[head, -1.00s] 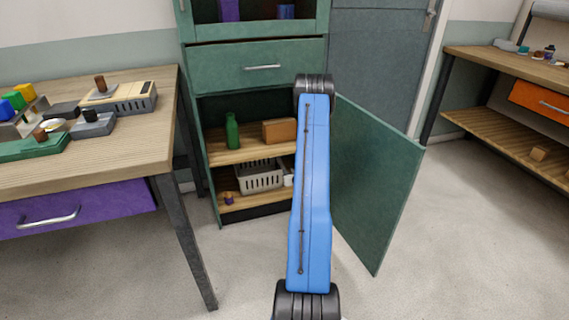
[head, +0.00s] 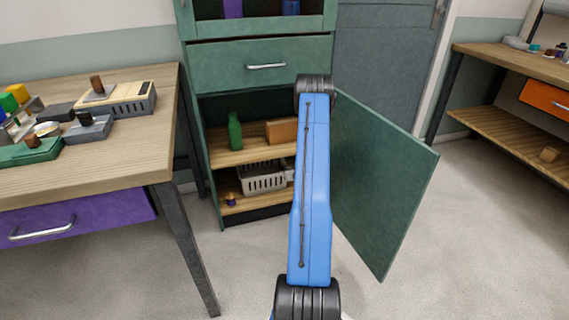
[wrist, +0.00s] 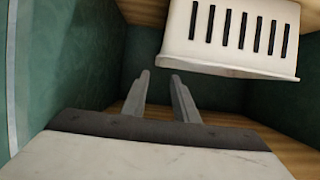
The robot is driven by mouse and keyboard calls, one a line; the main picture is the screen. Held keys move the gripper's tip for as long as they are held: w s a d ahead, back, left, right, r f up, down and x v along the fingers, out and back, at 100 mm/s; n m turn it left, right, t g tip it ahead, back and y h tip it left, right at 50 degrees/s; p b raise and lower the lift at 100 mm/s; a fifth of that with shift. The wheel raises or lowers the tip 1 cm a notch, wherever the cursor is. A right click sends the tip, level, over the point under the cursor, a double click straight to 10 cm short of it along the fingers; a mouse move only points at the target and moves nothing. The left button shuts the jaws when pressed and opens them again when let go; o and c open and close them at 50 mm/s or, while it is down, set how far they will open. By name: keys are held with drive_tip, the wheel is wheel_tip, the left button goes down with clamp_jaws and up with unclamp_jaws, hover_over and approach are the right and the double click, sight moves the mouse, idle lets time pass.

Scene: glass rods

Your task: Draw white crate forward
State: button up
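The white crate (head: 262,181), a slotted basket, stands on the lower wooden shelf of the green cabinet, partly hidden by my arm in the head view. In the wrist view the crate (wrist: 232,38) fills the upper right, its slotted wall and rim showing. My gripper (wrist: 160,77) is inside the cabinet, its two fingers apart with nothing between them. The fingertips are below and left of the crate in the wrist view, not visibly touching it. In the head view my gripper is hidden behind my arm.
The cabinet door (head: 380,185) stands open to the right of my arm. A green bottle (head: 234,132) and a brown box (head: 282,131) stand on the shelf above. A small purple item (head: 231,200) is left of the crate. A workbench (head: 120,150) stands at left.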

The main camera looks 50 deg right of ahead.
sight(282, 159)
drive_tip(key=x, duration=1.5)
clamp_jaws()
idle(1.2)
